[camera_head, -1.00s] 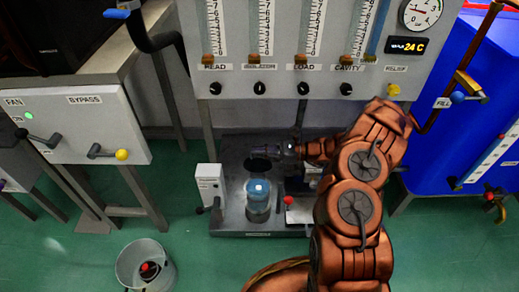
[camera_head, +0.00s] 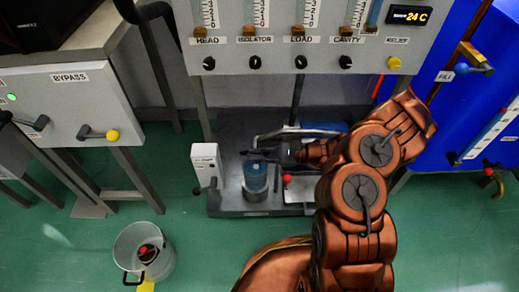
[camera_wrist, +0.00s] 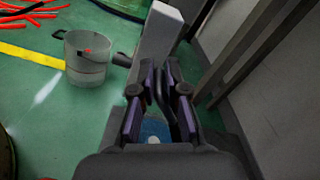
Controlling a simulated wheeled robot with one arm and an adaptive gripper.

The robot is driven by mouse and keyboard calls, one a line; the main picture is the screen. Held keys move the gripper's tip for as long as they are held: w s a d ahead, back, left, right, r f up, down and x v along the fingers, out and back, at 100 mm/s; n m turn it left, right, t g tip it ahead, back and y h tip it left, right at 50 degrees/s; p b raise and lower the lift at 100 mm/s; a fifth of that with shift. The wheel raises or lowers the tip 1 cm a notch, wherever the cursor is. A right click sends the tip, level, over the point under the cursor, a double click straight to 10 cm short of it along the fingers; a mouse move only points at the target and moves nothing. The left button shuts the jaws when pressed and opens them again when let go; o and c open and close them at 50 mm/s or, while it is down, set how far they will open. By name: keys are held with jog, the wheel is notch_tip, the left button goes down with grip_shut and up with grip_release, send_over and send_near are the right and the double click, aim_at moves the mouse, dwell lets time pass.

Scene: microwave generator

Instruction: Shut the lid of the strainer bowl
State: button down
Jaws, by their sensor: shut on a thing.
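The strainer bowl (camera_head: 255,180) is a clear upright cylinder with blue contents, standing on the grey base plate. My gripper (camera_head: 258,155) reaches in from the right, just above the bowl's top. In the wrist view its two fingers (camera_wrist: 160,105) are close around a thin dark piece, which looks like part of the lid (camera_wrist: 163,88). The blue inside of the bowl (camera_wrist: 154,129) shows below between the fingers. The lid's outline is mostly hidden, so I cannot tell its exact angle.
A white box (camera_head: 206,165) with a lever stands close left of the bowl. A red knob (camera_head: 287,178) is close to its right. The gauge panel (camera_head: 300,60) rises behind. A bucket (camera_head: 144,252) stands on the open green floor at the left.

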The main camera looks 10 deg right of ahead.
jog(key=shift+f, duration=0.15)
jog(key=c, duration=1.2)
grip_release()
jog(key=shift+c, duration=0.2)
jog(key=shift+d, duration=0.1)
jog(key=v, duration=1.2)
